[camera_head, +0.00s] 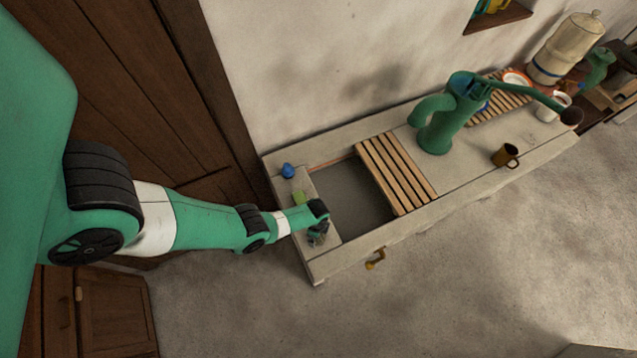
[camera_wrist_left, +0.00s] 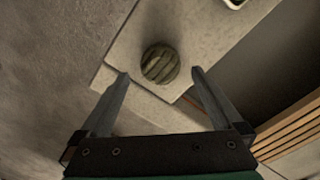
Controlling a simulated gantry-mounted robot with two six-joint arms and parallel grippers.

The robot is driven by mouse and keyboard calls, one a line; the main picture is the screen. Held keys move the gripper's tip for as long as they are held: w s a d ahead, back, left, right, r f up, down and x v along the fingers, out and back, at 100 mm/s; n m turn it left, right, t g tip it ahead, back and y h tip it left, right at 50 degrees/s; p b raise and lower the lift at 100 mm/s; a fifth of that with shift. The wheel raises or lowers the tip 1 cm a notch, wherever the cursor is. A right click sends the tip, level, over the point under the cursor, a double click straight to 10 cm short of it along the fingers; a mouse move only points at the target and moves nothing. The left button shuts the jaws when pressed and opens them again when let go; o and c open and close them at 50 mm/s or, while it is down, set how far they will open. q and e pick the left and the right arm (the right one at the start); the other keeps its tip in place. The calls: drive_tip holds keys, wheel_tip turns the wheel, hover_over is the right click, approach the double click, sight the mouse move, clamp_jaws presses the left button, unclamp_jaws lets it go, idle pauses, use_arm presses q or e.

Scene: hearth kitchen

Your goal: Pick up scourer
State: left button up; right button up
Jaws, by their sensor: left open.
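A round, grey-green, ridged scourer (camera_wrist_left: 160,63) lies on the pale stone counter (camera_wrist_left: 191,28) in the left wrist view. My left gripper (camera_wrist_left: 160,73) is open, with one fingertip on either side of the scourer's near edge in that view. The fingers are not closed on it, and I cannot tell the exact height gap. In the head view my left gripper (camera_head: 317,236) is over the counter's near left end, and it largely hides the scourer there. My right gripper is not in view.
A sunken basin (camera_head: 348,195) lies right of my left gripper, partly covered by a wooden slatted rack (camera_head: 397,172). A green block (camera_head: 299,198) and a blue object (camera_head: 288,170) sit behind the gripper. A green pump (camera_head: 437,128) and brown mug (camera_head: 505,156) stand farther right.

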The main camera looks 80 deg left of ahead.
use_arm(q)
wheel_tip(320, 180, down, 5)
drive_tip(key=b, duration=0.3)
drive_tip(key=shift+b, duration=0.4)
drive_tip(key=shift+r, duration=0.15)
drive_tip(key=c, duration=1.2)
